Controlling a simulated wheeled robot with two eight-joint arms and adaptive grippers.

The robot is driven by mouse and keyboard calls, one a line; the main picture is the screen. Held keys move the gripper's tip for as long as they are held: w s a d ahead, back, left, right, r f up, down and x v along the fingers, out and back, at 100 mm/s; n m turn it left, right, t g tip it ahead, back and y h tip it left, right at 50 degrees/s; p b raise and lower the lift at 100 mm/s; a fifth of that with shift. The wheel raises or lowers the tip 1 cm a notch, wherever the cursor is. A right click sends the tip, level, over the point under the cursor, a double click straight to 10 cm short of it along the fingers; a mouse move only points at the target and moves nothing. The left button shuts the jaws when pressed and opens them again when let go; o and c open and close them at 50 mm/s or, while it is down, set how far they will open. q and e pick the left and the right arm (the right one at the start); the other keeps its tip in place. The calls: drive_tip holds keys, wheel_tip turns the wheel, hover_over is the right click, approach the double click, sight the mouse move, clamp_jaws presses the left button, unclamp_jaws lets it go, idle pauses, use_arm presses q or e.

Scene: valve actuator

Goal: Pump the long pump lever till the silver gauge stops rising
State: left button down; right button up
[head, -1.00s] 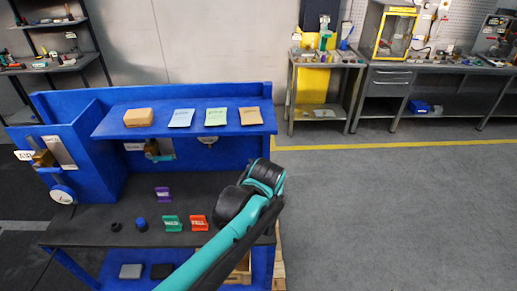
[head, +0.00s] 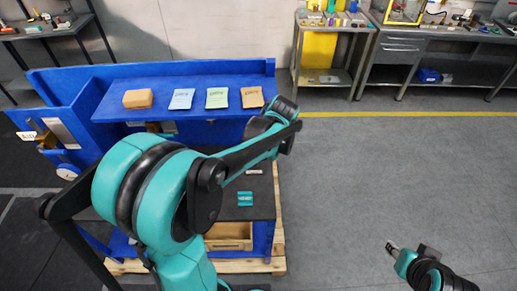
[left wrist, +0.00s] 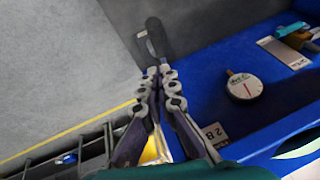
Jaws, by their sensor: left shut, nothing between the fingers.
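My left gripper (left wrist: 156,76) is shut and empty in the left wrist view, its fingers over the floor beside the blue bench edge. A dark piece with a loop (left wrist: 153,38) shows at its fingertips; I cannot tell if it is the long pump lever. A round silver-rimmed gauge (left wrist: 245,87) with white face and red needle is on the blue panel to the right, apart from the fingers. In the head view my left arm crosses the bench and its gripper is hidden. Another round white dial (head: 68,171) is at the bench's left end. My right gripper (head: 393,248) is at lower right, its opening unclear.
The blue bench shelf (head: 100,107) carries a tan block (head: 138,98) and several coloured cards (head: 217,97). A teal block (head: 245,199) lies on the dark benchtop. A wooden pallet (head: 262,266) is below. Grey floor (head: 400,180) to the right is open.

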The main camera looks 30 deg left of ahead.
use_arm(q)
drive_tip(key=b+x, duration=0.1)
drive_tip(key=x, duration=0.8)
drive_tip(key=shift+f, duration=0.2)
